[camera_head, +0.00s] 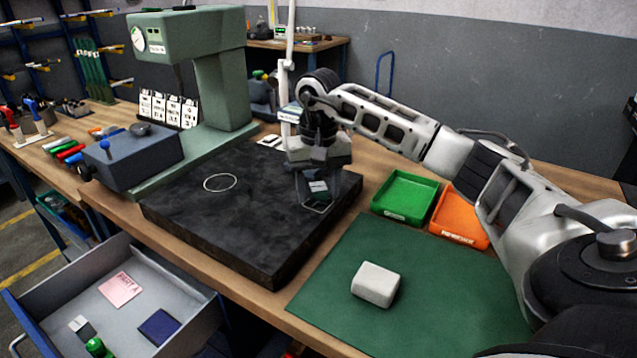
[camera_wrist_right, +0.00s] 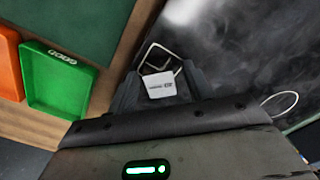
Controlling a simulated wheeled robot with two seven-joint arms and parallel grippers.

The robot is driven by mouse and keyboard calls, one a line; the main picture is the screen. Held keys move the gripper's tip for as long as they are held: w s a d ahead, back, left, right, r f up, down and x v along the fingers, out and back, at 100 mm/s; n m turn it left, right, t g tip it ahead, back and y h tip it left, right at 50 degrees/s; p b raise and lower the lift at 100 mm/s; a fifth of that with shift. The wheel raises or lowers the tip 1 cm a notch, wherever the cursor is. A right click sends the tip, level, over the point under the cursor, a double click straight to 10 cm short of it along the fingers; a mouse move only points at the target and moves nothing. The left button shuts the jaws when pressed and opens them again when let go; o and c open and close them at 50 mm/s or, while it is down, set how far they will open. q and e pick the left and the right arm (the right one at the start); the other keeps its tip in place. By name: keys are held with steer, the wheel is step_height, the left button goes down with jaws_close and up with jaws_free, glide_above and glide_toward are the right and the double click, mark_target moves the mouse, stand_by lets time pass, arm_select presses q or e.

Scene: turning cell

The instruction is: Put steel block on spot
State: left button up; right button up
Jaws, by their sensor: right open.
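My right gripper (camera_head: 319,188) points down over the right part of the black slab (camera_head: 255,235); it also shows in the right wrist view (camera_wrist_right: 158,88). My left gripper is out of view.
A pale grey rounded block (camera_head: 375,284) sits on the green mat (camera_head: 430,290). Green (camera_head: 405,196) and orange (camera_head: 459,215) bins stand right of the slab. A green column stand (camera_head: 222,95) rises behind the ring, near a blue-grey box (camera_head: 130,160). An open drawer (camera_head: 190,308) lies front left.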

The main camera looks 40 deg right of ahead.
mark_target(318, 187)
step_height(318, 187, up, 12)
steer(key=p, duration=0.1)
steer(key=shift+r, duration=0.15)
stand_by(0.6)
